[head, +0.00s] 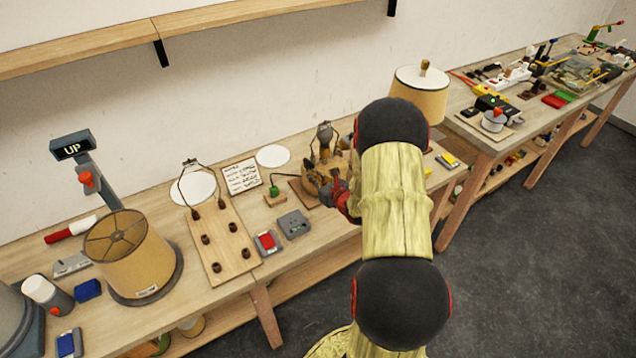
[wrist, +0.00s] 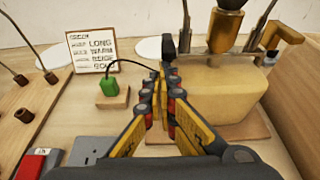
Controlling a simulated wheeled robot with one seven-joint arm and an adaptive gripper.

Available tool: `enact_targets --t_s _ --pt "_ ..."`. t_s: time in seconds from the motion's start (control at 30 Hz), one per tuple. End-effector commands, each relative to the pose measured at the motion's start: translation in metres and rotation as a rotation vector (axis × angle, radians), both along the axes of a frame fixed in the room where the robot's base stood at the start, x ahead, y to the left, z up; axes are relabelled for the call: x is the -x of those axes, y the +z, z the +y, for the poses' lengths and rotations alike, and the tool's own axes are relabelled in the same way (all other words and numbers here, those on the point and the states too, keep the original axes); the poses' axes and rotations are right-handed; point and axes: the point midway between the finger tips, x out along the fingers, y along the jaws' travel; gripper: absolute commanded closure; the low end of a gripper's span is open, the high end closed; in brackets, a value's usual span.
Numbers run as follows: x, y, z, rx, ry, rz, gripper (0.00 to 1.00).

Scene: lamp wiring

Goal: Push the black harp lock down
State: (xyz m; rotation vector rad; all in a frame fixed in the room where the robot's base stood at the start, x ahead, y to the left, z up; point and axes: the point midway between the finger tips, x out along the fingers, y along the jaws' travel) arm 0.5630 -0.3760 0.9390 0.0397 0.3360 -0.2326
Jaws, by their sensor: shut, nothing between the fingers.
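The lamp base (wrist: 222,92) is a tan block on a wooden board, right of my fingers in the wrist view. A socket (wrist: 225,28) and upright metal rods rise from its top. A small black piece (wrist: 168,48), which looks like the harp lock, stands at the base's upper left, just beyond my fingertips. I cannot tell whether they touch. My gripper (wrist: 166,76) is shut and empty, pointing toward that piece. In the head view, my gripper (head: 314,178) is beside the lamp base, partly hidden by my arm.
A green plug-like piece (wrist: 108,86) with a black cord sits on a small block left of my fingers. A written card (wrist: 92,50) stands behind it. A wooden peg board (head: 222,245) and a shaded lamp (head: 130,255) are farther left. A cardboard-coloured wall (wrist: 290,105) stands at the right.

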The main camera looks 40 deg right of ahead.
Motion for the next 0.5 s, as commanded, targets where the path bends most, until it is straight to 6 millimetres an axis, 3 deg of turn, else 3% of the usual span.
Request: enact_targets --t_s 0.37,0.5 --pt "-0.0038 -0.0007 -0.0013 0.001 -0.001 -0.001 1.00" --pt "-0.0040 0.0088 -0.0016 0.002 -0.001 -0.002 1.00"
